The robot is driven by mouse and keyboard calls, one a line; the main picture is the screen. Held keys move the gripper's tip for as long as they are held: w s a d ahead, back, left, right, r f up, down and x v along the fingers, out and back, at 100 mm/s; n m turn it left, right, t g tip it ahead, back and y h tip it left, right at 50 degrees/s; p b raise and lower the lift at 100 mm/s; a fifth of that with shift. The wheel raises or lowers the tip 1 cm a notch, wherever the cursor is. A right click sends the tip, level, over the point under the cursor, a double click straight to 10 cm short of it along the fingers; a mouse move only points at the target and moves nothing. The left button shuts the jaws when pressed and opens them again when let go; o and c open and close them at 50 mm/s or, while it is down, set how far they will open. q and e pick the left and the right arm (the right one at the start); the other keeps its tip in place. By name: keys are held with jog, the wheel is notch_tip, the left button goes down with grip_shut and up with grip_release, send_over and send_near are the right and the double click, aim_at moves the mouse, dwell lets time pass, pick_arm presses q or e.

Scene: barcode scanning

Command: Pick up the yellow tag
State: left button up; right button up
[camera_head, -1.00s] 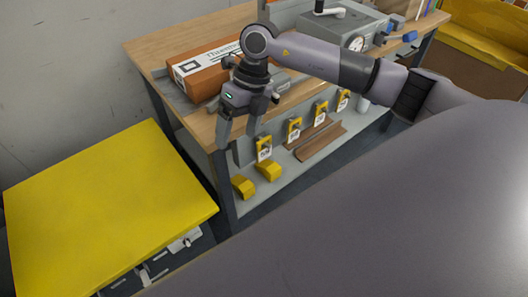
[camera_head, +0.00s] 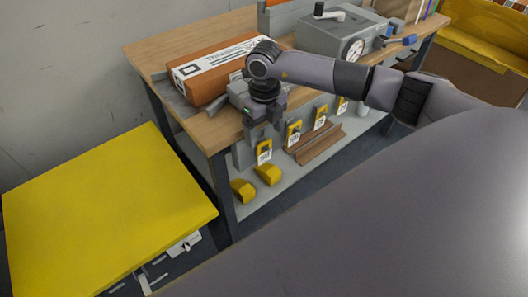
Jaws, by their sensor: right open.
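Several yellow tags with white labels hang in a row along the front of the workbench. The leftmost yellow tag (camera_head: 264,151) is just below my right gripper (camera_head: 264,128). Other tags hang further right, one (camera_head: 294,134) beside it, then another (camera_head: 320,118), and a last one (camera_head: 342,104) partly seen. My right gripper points down at the bench's front edge and is open. Whether its fingers touch the leftmost tag I cannot tell. My left gripper is not in view.
An orange box (camera_head: 214,69) and a grey device with a dial (camera_head: 340,36) stand on the wooden bench top (camera_head: 150,53). Two yellow blocks (camera_head: 268,174) and brown angle pieces (camera_head: 318,146) lie on the lower shelf. A yellow-topped cart (camera_head: 105,205) stands at the left.

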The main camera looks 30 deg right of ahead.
aim_at(264, 152)
jog(key=shift+w+f, duration=0.1)
jog(key=shift+f, duration=1.35)
jog(key=c, duration=1.4)
jog(key=shift+r, duration=0.1)
